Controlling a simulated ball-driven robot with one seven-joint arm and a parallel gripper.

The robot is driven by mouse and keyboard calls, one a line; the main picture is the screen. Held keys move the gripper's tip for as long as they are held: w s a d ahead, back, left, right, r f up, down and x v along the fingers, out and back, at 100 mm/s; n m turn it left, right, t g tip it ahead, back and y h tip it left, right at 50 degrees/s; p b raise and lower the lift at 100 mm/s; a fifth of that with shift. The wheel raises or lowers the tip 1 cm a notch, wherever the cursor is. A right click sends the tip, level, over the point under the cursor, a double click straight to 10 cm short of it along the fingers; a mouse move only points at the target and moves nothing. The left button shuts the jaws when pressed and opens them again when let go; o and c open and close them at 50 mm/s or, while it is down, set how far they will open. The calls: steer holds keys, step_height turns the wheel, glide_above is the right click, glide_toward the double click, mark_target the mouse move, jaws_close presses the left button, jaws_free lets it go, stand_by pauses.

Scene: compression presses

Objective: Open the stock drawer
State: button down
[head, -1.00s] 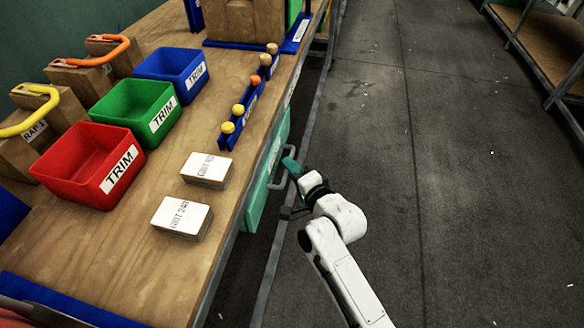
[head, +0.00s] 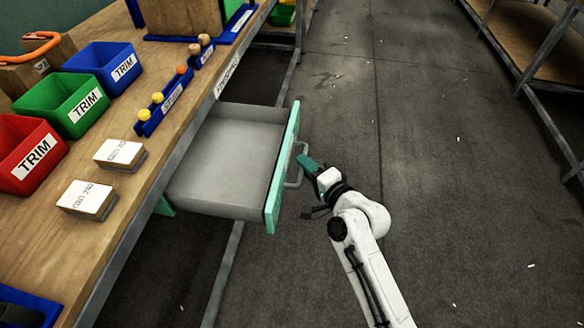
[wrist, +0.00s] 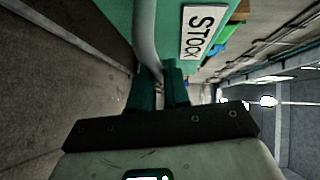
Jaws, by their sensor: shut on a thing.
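The stock drawer (head: 225,155) is pulled well out from under the bench in the head view. Its grey inside looks empty. Its green front (head: 283,165) bears a grey bar handle (head: 297,166), and in the wrist view a white STOCK label (wrist: 203,32) shows on that front. My gripper (head: 306,163) is at the handle, on the outer side of the drawer front. In the wrist view its green fingers (wrist: 157,90) are shut on the grey handle bar (wrist: 147,40). The exact contact is partly hidden by the fingers.
The wooden bench (head: 40,225) holds red (head: 30,155), green (head: 64,103) and blue (head: 104,68) TRIM bins, two labelled stacks and a blue rack of knobs (head: 165,105). The floor (head: 430,150) to the right is open. A shelf (head: 530,50) stands at the far right.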

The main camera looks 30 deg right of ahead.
steer(key=shift+s+d+f+b, duration=0.1)
steer(key=shift+s+d+b, duration=0.2)
steer(key=shift+s+d, duration=0.65)
steer(key=shift+w+d, duration=0.1)
steer(key=shift+w, duration=0.05)
steer(key=c, duration=1.2)
jaws_free()
steer(key=shift+o, duration=0.2)
steer(key=s+d+r, duration=0.1)
steer(key=s, duration=0.9)
steer(key=shift+s+d+r, duration=0.25)
steer(key=shift+r, duration=0.05)
